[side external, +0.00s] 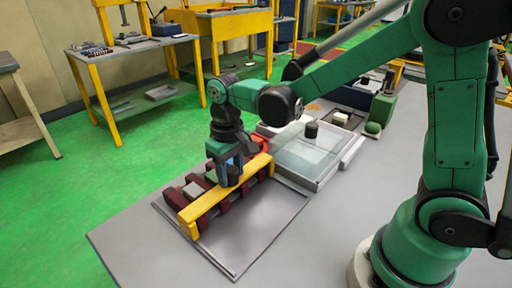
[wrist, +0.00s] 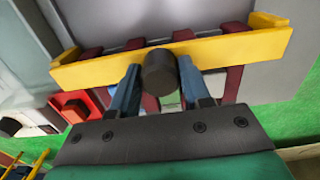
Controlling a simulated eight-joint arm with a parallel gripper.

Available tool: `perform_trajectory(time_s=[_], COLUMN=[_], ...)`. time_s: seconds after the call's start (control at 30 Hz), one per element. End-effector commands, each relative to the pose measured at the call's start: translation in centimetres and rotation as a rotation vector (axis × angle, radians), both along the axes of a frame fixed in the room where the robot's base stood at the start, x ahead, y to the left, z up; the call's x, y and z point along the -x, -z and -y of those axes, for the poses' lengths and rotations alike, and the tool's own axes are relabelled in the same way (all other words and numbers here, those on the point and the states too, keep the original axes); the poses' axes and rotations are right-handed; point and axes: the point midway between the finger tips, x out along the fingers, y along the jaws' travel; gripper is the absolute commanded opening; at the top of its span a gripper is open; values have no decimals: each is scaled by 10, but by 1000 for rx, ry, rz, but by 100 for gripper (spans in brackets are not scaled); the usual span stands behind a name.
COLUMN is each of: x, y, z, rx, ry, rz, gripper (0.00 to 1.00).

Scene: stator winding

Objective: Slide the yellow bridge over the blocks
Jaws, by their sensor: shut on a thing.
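The yellow bridge (side external: 206,208) is a long bar with a raised lip at each end. It lies across several dark red bars in the side view, and it spans the upper part of the wrist view (wrist: 105,69). My gripper (side external: 231,175) is over the middle of the bridge, pointing down. In the wrist view its two blue fingers (wrist: 160,82) close on a dark round knob (wrist: 159,72) at the bridge's middle. Grey and green blocks (side external: 192,190) sit between the dark red bars (side external: 175,197), partly hidden behind the bridge and my gripper.
A grey metal plate (side external: 250,225) lies under the bars, with bare room in front of the bridge. A clear-lidded tray (side external: 310,155) with a dark knob stands to the right. A red part (side external: 262,144) sits behind the bridge's far end.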

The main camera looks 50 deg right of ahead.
Motion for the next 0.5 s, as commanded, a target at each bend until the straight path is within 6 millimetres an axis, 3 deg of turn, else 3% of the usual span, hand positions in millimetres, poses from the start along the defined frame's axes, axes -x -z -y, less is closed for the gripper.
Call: perform_trajectory(time_s=[0.5], x=[-26], y=[0], z=[-1], rx=[-3], ry=[-1], rz=[0], gripper=[12])
